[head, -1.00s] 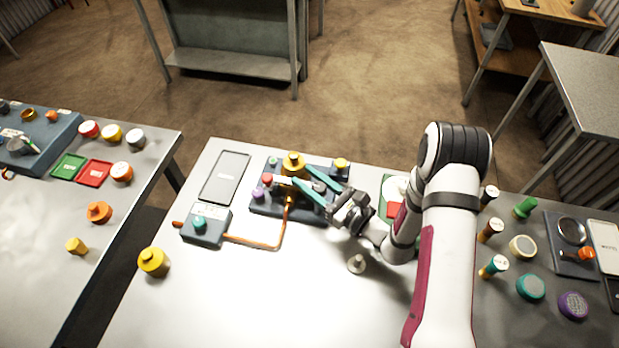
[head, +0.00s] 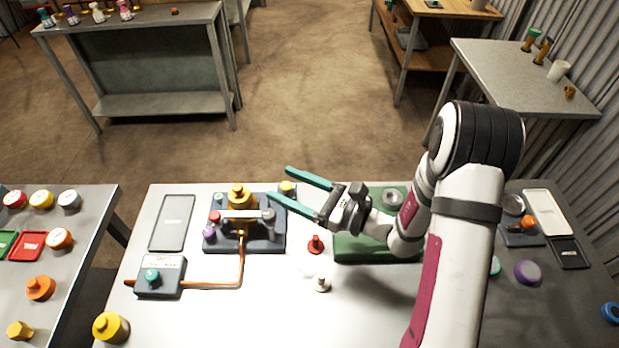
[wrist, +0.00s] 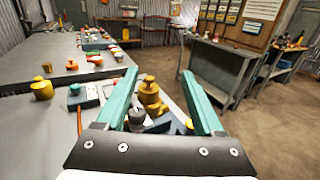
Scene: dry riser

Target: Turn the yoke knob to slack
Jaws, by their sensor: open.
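A dark blue fixture (head: 215,241) stands at the back of the table, with a brass-yellow valve (head: 238,196) in its middle. A pale bar crosses in front of the valve, with a grey knob (head: 268,215) at its right end. This looks like the yoke knob, but I cannot read a label or its setting. A dark-topped grey knob (wrist: 137,116) shows between my fingers in the wrist view, beside the brass valve (wrist: 150,98). My gripper (head: 279,183) has its teal fingers spread and empty, above the right side of the fixture, apart from the knob.
A red knob (head: 215,217), a purple knob (head: 209,234) and a yellow knob (head: 286,187) are also on the fixture. A red peg (head: 316,245) and a green block (head: 350,249) stand right.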

